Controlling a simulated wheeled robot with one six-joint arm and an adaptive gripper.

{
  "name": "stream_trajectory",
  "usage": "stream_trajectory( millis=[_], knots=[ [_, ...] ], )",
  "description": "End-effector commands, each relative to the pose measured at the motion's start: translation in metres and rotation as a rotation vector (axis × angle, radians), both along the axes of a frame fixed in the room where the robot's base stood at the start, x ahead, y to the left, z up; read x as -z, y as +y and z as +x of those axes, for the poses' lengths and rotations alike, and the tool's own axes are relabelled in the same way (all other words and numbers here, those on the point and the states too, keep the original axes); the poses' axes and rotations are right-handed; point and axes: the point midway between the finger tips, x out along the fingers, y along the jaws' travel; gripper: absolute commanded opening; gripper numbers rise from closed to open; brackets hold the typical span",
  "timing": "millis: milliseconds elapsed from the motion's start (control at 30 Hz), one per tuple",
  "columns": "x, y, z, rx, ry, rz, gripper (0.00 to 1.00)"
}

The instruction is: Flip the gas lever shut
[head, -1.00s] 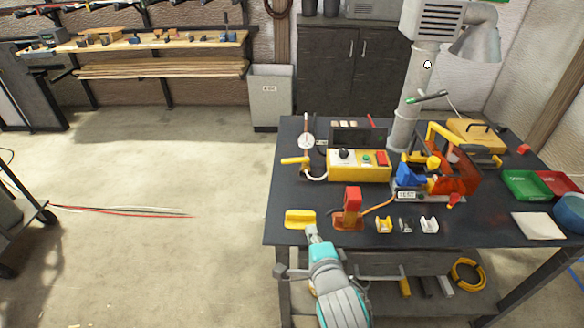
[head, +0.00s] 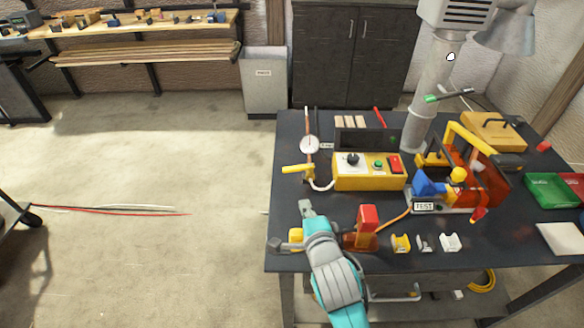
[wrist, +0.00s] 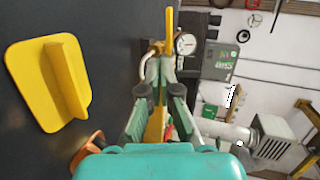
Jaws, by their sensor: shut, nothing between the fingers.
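The gas lever (head: 298,169) is a yellow bar at the left end of the copper pipe, below the round white gauge (head: 309,145). In the head view it points left, across the pipe. It also shows in the wrist view (wrist: 169,25), upright in the picture beyond the fingertips, beside the gauge (wrist: 186,43). My gripper (head: 305,208) is over the left front of the table, on the near side of the lever and apart from it. Its fingers (wrist: 162,78) are shut and empty.
A yellow control box (head: 369,171) stands right of the lever. A red-orange stand (head: 367,220) is close right of my gripper. A yellow block with an upright grip (wrist: 48,82) lies left in the wrist view. Bare dark tabletop separates my gripper from the lever.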

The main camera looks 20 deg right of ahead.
Motion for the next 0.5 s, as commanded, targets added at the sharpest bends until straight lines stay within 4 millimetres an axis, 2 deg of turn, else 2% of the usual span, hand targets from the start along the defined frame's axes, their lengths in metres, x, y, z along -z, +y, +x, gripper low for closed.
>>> stream_trajectory(
  millis=[167,500],
  knots=[
    [0.004,-0.002,0.013,0.001,0.000,0.000,0.00],
    [0.022,-0.008,0.072,0.001,-0.001,0.000,0.00]
  ],
)
